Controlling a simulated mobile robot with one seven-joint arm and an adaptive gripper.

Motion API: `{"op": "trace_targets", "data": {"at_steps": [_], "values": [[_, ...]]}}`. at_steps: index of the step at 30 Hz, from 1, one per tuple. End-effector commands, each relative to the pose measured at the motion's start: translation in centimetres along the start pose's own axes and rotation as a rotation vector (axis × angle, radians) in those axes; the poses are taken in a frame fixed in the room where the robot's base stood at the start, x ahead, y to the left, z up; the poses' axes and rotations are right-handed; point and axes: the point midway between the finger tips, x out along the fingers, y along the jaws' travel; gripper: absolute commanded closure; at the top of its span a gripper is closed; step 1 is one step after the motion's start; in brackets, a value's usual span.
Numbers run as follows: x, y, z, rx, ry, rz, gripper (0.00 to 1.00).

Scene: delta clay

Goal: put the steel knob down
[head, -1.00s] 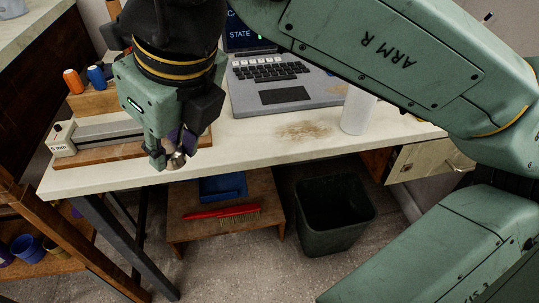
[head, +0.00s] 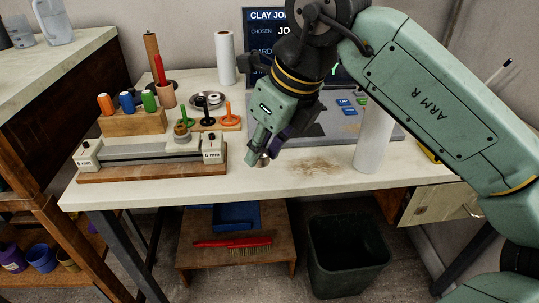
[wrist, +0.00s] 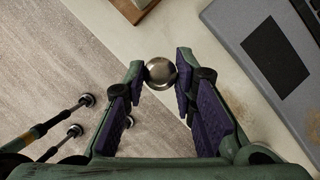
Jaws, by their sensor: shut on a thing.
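The steel knob (wrist: 160,72) is a round, shiny metal piece held between the fingertips of my gripper (wrist: 160,82) in the wrist view. In the head view my gripper (head: 257,158) is shut on the knob (head: 263,162), which shows as a small metal shape at the fingertips. It is near the front edge of the pale tabletop (head: 300,187), right of the wooden board with the long metal device. I cannot tell whether the knob touches the table or hangs above it.
The metal device (head: 150,152) on its board stands to the left. A brown stain (head: 312,166) marks clear tabletop right of my gripper. A dark bin (head: 345,255) stands below the table.

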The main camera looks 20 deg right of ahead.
Motion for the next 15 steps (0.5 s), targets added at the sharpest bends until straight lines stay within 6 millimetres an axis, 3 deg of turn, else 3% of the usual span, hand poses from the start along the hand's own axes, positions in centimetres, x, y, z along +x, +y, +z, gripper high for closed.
{"op": "trace_targets", "data": {"at_steps": [8, 15], "values": [[0.2, -2.2, 0.1, 0.002, -0.001, 0.001, 0.94], [3.5, -2.1, -1.2, -0.001, 0.000, 0.000, 0.94]]}}
